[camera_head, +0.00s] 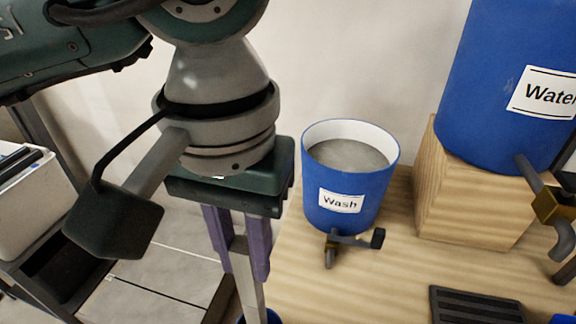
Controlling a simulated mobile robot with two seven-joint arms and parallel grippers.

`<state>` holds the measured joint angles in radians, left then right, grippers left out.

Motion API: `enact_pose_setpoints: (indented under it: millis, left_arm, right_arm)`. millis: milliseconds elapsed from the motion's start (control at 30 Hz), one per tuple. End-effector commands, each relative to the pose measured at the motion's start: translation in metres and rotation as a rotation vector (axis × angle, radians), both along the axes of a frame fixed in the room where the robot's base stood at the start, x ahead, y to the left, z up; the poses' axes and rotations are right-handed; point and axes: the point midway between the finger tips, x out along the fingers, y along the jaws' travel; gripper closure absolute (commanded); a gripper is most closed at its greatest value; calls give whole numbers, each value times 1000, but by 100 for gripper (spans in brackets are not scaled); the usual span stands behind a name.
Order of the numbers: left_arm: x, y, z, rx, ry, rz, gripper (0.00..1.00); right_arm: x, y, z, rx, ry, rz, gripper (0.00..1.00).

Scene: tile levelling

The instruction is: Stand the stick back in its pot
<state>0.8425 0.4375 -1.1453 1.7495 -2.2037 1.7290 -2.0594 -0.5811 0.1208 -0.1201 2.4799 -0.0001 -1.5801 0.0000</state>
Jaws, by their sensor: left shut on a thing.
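My left gripper (246,274) points down at the lower centre-left, with its two purple fingers shut on a pale, narrow stick (252,300). The stick runs down between and below the fingers and leaves the picture at the bottom edge, so its lower end is hidden. A bit of a blue pot's rim (272,317) shows around the stick at the bottom edge. I cannot tell whether the stick is inside the pot or above it. My right gripper is out of view.
A blue "Wash" bucket (376,200) with a tap stands on the wooden table (340,290), right of my gripper. A blue "Water" barrel (470,110) sits on a wooden block (470,205). A dark slotted tray (476,306) lies at the front right. A white bin (28,215) stands at left.

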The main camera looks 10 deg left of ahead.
Motion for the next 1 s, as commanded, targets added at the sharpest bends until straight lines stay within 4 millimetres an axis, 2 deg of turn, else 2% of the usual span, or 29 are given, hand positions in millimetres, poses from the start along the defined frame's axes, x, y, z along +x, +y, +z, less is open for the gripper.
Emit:
enact_pose_setpoints:
  millis: [200, 233, 533, 833, 1000]
  left_arm:
    - [0, 0, 0, 0, 0, 0, 100]
    - [0, 0, 0, 0, 0, 0, 75]
    - [0, 0, 0, 0, 0, 0, 41]
    - [1, 0, 3, 0, -1, 0, 41]
    - [1, 0, 28, 0, -5, -2, 41]
  right_arm:
    - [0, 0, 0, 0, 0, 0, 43]
    - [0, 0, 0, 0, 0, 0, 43]
    - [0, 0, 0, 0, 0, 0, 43]
    - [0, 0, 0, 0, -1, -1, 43]
    - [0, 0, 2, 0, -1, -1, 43]
